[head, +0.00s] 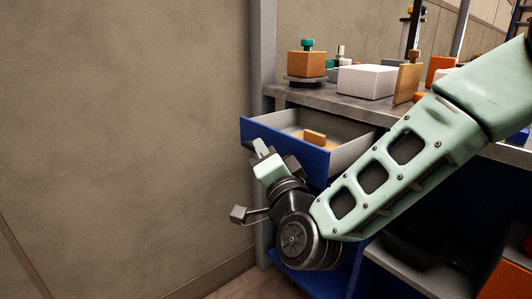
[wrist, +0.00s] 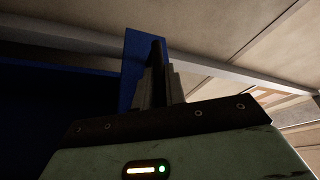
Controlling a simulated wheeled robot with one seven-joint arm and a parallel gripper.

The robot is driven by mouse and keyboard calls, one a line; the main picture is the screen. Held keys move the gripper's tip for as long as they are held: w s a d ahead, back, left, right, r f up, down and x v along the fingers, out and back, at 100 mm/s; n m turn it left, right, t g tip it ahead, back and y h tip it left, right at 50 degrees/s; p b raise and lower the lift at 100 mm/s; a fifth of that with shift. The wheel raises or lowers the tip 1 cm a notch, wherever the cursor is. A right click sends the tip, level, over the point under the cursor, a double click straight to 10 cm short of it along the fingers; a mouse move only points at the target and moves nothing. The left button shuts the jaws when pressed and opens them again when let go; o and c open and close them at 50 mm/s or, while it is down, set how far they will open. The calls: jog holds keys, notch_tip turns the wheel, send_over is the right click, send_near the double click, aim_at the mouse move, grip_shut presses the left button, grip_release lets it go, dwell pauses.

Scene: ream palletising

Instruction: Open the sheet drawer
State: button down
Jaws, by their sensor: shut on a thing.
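The sheet drawer (head: 345,151) has a blue front and grey inner walls. It stands pulled out from under the worktop in the head view, with an orange-brown block (head: 314,136) and a tan sheet or base inside. My gripper (head: 262,150) is at the drawer's front, near its left part. In the wrist view my gripper (wrist: 157,85) is shut on a dark bar, the drawer handle (wrist: 157,52), in front of the blue drawer front (wrist: 131,60). The handle is hidden behind my gripper in the head view.
The grey worktop (head: 300,97) above carries an orange box (head: 307,64) with a green knob on a dark base, a white block (head: 367,81) and an upright brown board (head: 408,82). A bare wall (head: 120,130) and a grey post (head: 263,60) stand left of the drawer.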

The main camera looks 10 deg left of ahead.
jog(key=c, duration=1.7)
grip_release()
jog(key=shift+s, duration=0.1)
jog(key=shift+p+v, duration=2.05)
jog(key=shift+v, duration=6.55)
jog(key=shift+d, duration=0.1)
